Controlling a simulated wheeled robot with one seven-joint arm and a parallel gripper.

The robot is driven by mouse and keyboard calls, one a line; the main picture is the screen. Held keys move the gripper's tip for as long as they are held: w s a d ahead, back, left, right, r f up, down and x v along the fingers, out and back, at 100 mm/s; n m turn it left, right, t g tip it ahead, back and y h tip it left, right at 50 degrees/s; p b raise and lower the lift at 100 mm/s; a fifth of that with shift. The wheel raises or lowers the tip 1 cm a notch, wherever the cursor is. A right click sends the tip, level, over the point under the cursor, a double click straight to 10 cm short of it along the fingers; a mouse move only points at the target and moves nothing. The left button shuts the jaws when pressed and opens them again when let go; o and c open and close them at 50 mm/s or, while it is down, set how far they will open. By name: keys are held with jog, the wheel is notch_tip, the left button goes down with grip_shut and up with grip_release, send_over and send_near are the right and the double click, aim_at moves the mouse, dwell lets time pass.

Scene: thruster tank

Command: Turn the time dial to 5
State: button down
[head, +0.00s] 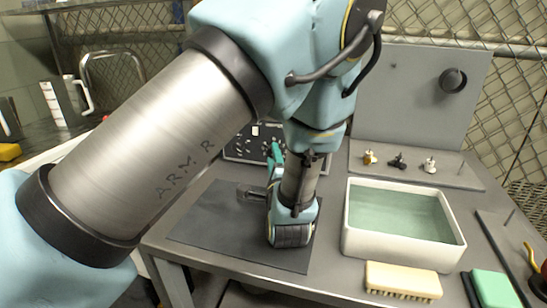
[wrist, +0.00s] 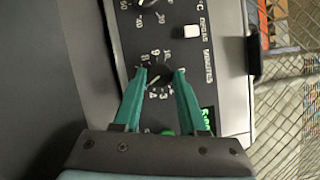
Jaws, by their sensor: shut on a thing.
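The black control panel (wrist: 215,95) fills the middle of the wrist view, turned sideways, with the word MINUTES on it. The time dial (wrist: 159,79) is a small black knob with a ring of white numbers around it. My gripper (wrist: 160,73) has green fingers, one on each side of this dial, shut on it. The dial's white mark seems to point toward the lower left; I cannot read the exact number. In the head view my gripper (head: 276,151) is at the panel (head: 240,145), and my arm hides the dial.
A second dial (wrist: 147,3) and a white switch (wrist: 191,31) are close to the fingers. A white tub (head: 352,240) of water, a brush (head: 402,281) and a green sponge (head: 490,290) are at the right. A dark mat (head: 215,225) lies in front.

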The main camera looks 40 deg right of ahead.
dwell(0.3)
jog(key=shift+c, duration=2.3)
grip_release()
